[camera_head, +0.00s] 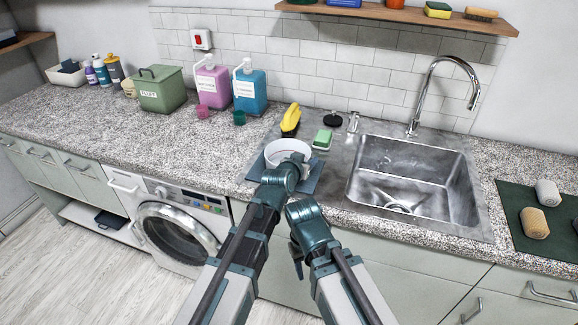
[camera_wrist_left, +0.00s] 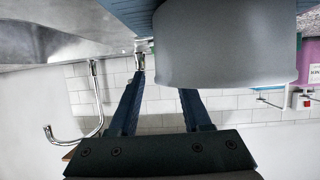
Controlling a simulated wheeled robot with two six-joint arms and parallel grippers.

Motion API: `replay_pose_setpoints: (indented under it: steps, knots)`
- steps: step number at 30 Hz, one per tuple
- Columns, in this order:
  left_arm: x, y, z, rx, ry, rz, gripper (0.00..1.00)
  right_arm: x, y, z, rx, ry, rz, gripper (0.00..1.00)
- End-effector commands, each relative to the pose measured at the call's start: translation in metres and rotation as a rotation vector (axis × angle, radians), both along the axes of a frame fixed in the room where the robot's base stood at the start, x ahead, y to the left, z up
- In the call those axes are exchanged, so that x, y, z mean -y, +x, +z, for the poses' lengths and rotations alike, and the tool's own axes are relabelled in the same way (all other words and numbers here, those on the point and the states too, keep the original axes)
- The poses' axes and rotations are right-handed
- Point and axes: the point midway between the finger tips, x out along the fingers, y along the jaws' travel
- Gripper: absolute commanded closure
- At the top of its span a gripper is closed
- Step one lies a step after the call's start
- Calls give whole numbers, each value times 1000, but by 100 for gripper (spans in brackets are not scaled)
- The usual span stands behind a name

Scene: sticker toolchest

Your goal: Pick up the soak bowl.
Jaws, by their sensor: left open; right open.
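The soak bowl (camera_head: 288,147) is white and round and stands upright on a dark blue-grey mat (camera_head: 254,170) left of the sink. My left gripper (camera_head: 298,158) is at the bowl's near right side, and its wrist covers part of the bowl. In the left wrist view, which is upside down, the bowl (camera_wrist_left: 228,50) is large and close. The left gripper (camera_wrist_left: 164,82) is open there, one finger beside the bowl and the other's tip hidden behind its wall. My right gripper (camera_head: 297,264) is low in front of the counter, mostly hidden by its wrist.
The metal sink (camera_head: 372,201) and tap (camera_head: 437,80) are to the right. A green sponge (camera_head: 322,139) and a yellow brush (camera_head: 291,118) stand close behind the bowl. Pink (camera_head: 213,84) and blue (camera_head: 250,90) bottles stand back left. The counter left of the mat is clear.

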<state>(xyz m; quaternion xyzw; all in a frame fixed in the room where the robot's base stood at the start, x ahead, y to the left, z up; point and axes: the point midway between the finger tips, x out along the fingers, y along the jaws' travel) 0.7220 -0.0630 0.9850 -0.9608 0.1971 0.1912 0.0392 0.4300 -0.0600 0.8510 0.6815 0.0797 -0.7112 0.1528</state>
Motion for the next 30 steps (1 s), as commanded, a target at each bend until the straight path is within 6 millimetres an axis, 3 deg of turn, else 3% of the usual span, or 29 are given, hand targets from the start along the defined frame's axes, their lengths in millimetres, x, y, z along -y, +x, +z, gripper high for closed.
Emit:
replay_pose_setpoints:
  steps: [3,10,18,30]
  knots:
    - [4,13,-8,0,0,-1,52,0,0,-8,0,0,0,50]
    - [4,13,-7,0,0,-1,52,0,0,-7,0,0,0,50]
    - [4,13,-7,0,0,-1,98,0,0,-7,0,0,0,50]
    - [4,13,-7,0,0,-1,100,0,0,-7,0,0,0,50]
